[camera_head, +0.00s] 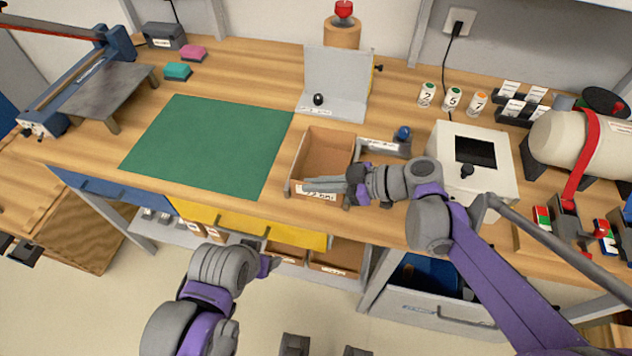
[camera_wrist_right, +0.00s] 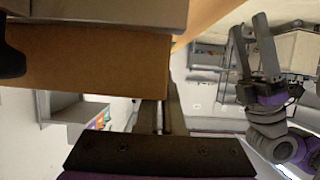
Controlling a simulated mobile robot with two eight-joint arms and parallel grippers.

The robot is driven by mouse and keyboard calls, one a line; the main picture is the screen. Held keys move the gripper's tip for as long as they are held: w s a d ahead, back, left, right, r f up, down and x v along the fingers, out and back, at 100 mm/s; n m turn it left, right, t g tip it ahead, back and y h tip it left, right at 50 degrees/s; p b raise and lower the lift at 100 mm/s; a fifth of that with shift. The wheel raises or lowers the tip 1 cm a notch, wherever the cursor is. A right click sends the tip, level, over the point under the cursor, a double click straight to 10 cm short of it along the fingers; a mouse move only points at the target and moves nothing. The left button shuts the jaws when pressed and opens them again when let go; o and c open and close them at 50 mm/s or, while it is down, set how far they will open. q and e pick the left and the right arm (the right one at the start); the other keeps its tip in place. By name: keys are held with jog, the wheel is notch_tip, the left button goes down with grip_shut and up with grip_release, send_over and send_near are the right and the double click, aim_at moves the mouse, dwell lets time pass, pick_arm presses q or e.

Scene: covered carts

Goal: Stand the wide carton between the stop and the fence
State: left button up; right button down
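An open brown box (camera_head: 322,152) with pale edges and a front label stands at the bench's front edge; I take it as the wide carton, but cannot be sure. A low grey bar with a blue knob (camera_head: 403,133) lies at its right. A grey upright plate on a base (camera_head: 337,75) stands behind it; which part is stop or fence is unclear. My right gripper (camera_head: 318,185) is at the box's front. A brown face (camera_wrist_right: 90,68) fills the upper left of the wrist view, by its fingers (camera_wrist_right: 160,112). My left gripper (camera_head: 270,263) hangs before the bench; its fingers look apart (camera_wrist_right: 252,50).
A green mat (camera_head: 210,145) lies clear on the left. A yellow drawer front (camera_head: 250,225) and labelled bins (camera_head: 335,260) are below the bench edge.

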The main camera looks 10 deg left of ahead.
jog(key=c, duration=1)
grip_release()
jog(key=shift+o, duration=0.2)
jog(key=v, duration=1)
jog(key=shift+d+r, duration=0.2)
jog(key=shift+d, duration=0.15)
jog(key=s+d+f+m+t+h+p, duration=0.2)
jog(key=s+d+f+m+h, duration=0.1)
jog(key=s+d+m+h, duration=0.3)
jog(key=s+d+f+m+t+h+p, duration=0.3)
jog(key=s+d+m+h, duration=0.4)
jog(key=d+m, duration=0.3)
jog(key=shift+d+f+m+h+p, duration=0.3)
jog(key=shift+f+m, duration=0.05)
jog(key=shift+m, duration=0.55)
